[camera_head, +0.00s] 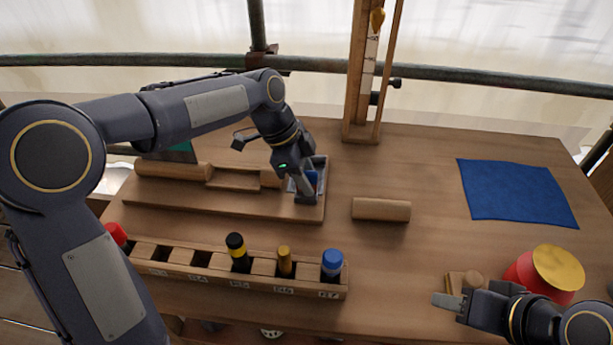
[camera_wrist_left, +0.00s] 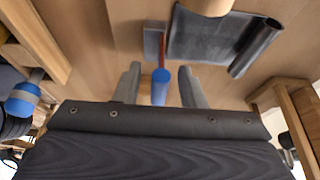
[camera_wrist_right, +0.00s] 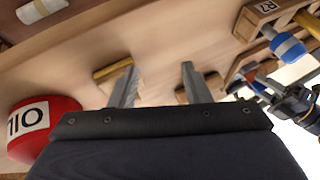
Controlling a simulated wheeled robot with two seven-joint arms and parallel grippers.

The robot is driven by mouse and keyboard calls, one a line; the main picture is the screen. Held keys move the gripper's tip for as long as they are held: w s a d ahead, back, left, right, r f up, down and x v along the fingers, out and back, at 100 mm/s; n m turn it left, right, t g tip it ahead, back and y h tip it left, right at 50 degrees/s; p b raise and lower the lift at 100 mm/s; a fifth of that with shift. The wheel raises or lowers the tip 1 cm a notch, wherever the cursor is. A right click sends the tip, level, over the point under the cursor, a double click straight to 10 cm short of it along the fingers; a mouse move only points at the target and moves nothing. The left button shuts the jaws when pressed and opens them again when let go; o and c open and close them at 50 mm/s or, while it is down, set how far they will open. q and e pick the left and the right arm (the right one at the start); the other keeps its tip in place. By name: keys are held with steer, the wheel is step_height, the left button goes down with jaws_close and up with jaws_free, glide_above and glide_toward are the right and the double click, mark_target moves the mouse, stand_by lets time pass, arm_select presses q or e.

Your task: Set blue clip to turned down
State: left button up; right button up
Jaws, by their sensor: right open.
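The blue clip (camera_head: 312,178) is at the right end of the wooden board, largely hidden by my left gripper in the head view. In the left wrist view the blue clip (camera_wrist_left: 160,88) lies between my left fingers, with a thin red strip at its far end and a small grey piece (camera_wrist_left: 154,42) beyond. My left gripper (camera_wrist_left: 160,80) is open, with a visible gap on both sides of the clip. My right gripper (camera_wrist_right: 160,85) is open and empty at the right front of the table; it also shows in the head view (camera_head: 450,301).
A wooden rack (camera_head: 208,272) with coloured-top tools stands in front of the board (camera_head: 200,204). A wooden roller (camera_head: 381,209) lies right of it. A blue cloth (camera_head: 515,192) is at the back right. A red tin (camera_head: 525,270) stands by my right gripper. A wooden post (camera_head: 357,80) rises behind.

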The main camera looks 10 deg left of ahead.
arm_select(q)
steer(key=shift+f, duration=0.1)
jaws_close()
steer(key=shift+p, duration=0.45)
arm_select(e)
steer(key=shift+r, duration=0.45)
arm_select(q)
steer(key=w+g+p, duration=0.1)
steer(key=g+p, duration=0.1)
steer(key=p, duration=0.3)
steer(key=w+n+g+p, duration=0.1)
steer(key=g+p, duration=0.2)
steer(key=p, duration=0.1)
steer(key=shift+p, duration=0.4)
steer(key=shift+w+f+g+p, duration=0.35)
steer(key=shift+g+p, duration=0.45)
steer(key=shift+p, duration=0.05)
arm_select(e)
step_height(320, 180, up, 12)
steer(key=shift+f, duration=0.25)
arm_select(q)
steer(key=shift+f, duration=0.1)
jaws_free()
